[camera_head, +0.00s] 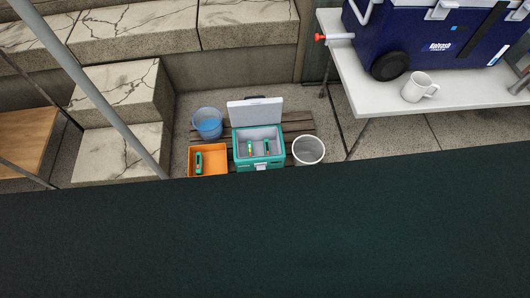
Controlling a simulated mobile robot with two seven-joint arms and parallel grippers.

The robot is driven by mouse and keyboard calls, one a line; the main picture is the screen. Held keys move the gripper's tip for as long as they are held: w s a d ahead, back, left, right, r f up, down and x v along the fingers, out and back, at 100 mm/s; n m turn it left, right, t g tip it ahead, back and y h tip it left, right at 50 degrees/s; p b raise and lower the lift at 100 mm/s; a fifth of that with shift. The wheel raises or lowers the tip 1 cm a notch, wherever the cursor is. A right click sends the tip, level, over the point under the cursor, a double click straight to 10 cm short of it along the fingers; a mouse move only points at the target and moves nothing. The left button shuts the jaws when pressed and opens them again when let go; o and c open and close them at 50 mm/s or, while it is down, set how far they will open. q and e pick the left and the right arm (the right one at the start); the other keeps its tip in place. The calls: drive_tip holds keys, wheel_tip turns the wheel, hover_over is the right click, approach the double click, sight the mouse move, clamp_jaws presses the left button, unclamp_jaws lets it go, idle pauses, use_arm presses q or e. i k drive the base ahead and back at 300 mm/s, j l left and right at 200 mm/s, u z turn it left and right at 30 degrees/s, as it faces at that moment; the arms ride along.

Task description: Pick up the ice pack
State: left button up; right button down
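No ice pack can be made out for certain. A small teal cooler (259,162) stands with its white lid (255,112) open on wooden slats on the floor. Inside it are two small items, one green and yellow (250,148) and one green and dark (267,147); they are too small to identify. An orange tray (217,161) left of the cooler holds a small green item (199,163), also too small to identify. Neither of my grippers is in view.
A dark green surface (265,235) fills the front. A blue bucket (208,123) and a grey bin (308,150) flank the cooler. A white table (390,105) at right holds a large blue cooler (430,50) and a white mug (417,87). Stone steps (125,95) rise at left; a grey pole (90,88) crosses there.

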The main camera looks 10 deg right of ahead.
sight(267, 147)
drive_tip(key=i+l, duration=0.2)
drive_tip(key=l, duration=0.2)
drive_tip(key=i+l, duration=0.45)
drive_tip(key=l, duration=0.3)
drive_tip(key=i+l, duration=0.2)
drive_tip(key=l, duration=0.2)
drive_tip(key=u, duration=1.7)
drive_tip(key=i, duration=0.5)
